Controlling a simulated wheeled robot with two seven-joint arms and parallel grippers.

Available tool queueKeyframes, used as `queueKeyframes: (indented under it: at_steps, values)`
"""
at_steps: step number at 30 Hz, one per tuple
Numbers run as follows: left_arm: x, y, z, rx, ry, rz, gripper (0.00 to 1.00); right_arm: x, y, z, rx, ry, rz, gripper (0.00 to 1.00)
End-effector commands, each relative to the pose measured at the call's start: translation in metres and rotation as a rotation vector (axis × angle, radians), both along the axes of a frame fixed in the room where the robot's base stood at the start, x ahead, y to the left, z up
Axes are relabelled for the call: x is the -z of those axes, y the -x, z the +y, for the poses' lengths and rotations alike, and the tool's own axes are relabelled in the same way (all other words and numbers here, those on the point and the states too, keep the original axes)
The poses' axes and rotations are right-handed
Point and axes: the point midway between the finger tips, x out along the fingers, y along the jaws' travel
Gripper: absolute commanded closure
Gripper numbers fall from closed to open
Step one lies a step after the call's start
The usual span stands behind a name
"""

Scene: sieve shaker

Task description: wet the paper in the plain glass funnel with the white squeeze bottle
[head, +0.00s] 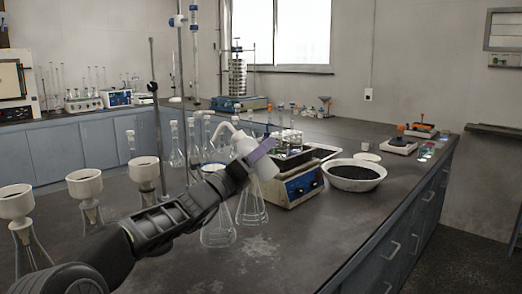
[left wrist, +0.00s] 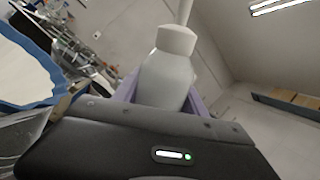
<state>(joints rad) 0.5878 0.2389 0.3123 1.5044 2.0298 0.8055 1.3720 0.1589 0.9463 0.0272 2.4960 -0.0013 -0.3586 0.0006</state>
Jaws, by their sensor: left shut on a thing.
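My left gripper (head: 262,152) is shut on the white squeeze bottle (head: 262,168), its purple fingers on either side of the body. The bottle is tilted above the bench, and its spout bends down to the left. The left wrist view shows the bottle (left wrist: 168,75) between the fingers. A small white shape (head: 213,168) shows just behind my left arm, above a clear conical flask (head: 218,236). It may be paper in the plain glass funnel, mostly hidden by my arm. In the left wrist view a large pale, blue-edged shape is cut off at left; I cannot tell what it is. My right gripper is out of view.
Several white funnels (head: 85,184) stand on flasks at left. Another clear flask (head: 252,208) stands under the bottle. A blue-fronted device (head: 303,186) and a white bowl of dark grains (head: 354,184) stand to the right. The front right bench is clear.

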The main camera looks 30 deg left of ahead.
Motion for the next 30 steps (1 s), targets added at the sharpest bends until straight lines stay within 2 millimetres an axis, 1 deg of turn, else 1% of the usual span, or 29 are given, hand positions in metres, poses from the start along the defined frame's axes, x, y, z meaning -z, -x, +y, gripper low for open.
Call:
queueKeyframes:
  at_steps: [5, 15, 18, 22, 30]
  values:
    - [0.008, 0.0, 0.0, 0.0, 0.0, -0.001, 0.63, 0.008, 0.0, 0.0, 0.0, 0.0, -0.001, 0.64]
    - [0.039, 0.0, 0.0, -0.001, 0.0, -0.001, 0.63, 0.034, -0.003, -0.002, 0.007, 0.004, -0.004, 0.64]
    - [0.045, 0.0, 0.0, -0.001, 0.0, -0.001, 0.63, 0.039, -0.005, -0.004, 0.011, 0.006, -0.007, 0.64]
    - [0.048, 0.0, 0.0, 0.0, -0.001, -0.002, 0.63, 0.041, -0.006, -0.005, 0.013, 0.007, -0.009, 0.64]
    - [0.047, 0.0, 0.0, 0.0, -0.001, -0.002, 0.63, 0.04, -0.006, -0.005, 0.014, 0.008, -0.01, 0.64]
